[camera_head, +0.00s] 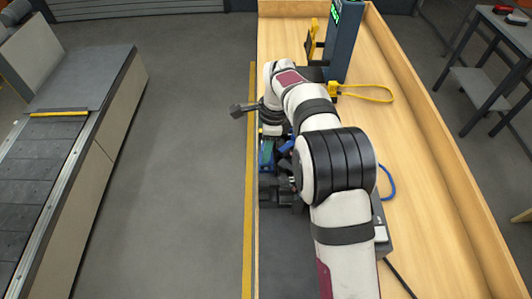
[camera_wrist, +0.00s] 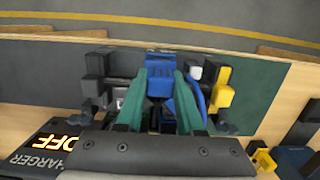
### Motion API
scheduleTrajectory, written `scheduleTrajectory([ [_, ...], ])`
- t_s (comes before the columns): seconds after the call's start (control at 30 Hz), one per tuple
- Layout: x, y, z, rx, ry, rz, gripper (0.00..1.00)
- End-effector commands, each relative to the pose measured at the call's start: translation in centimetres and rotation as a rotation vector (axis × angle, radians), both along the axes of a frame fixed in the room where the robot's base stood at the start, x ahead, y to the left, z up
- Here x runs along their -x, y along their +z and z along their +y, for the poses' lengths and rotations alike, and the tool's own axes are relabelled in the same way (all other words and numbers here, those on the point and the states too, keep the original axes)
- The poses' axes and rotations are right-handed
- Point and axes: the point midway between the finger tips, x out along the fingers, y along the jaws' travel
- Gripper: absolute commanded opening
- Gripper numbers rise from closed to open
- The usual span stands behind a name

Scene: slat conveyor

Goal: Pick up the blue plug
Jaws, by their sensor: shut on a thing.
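The blue plug (camera_wrist: 159,86) is between the two green fingers of my gripper (camera_wrist: 164,82) in the wrist view. The fingers are shut on it, one on each side. A blue cable (camera_wrist: 194,98) runs beside the right finger. In the head view my own arm covers most of the gripper and plug.
In the wrist view a yellow plug (camera_wrist: 223,88) is close on the right and dark blocks (camera_wrist: 94,84) on the left. In the head view a yellow cable loop (camera_head: 372,94) and blue cable (camera_head: 388,182) lie on the bench (camera_head: 450,190).

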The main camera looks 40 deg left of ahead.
Motion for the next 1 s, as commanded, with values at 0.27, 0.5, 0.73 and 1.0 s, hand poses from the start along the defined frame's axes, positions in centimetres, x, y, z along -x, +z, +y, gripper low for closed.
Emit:
scheduleTrajectory([
  [0.27,-1.9,4.6,-4.1,-0.001,-0.005,-0.001,0.0],
  [0.5,-4.1,7.9,-9.1,0.0,-0.004,0.0,0.0],
  [0.73,-4.8,8.8,-10.6,0.001,0.27,0.001,0.0],
  [1.0,-4.8,8.8,-10.6,0.003,1.035,0.003,0.0],
])
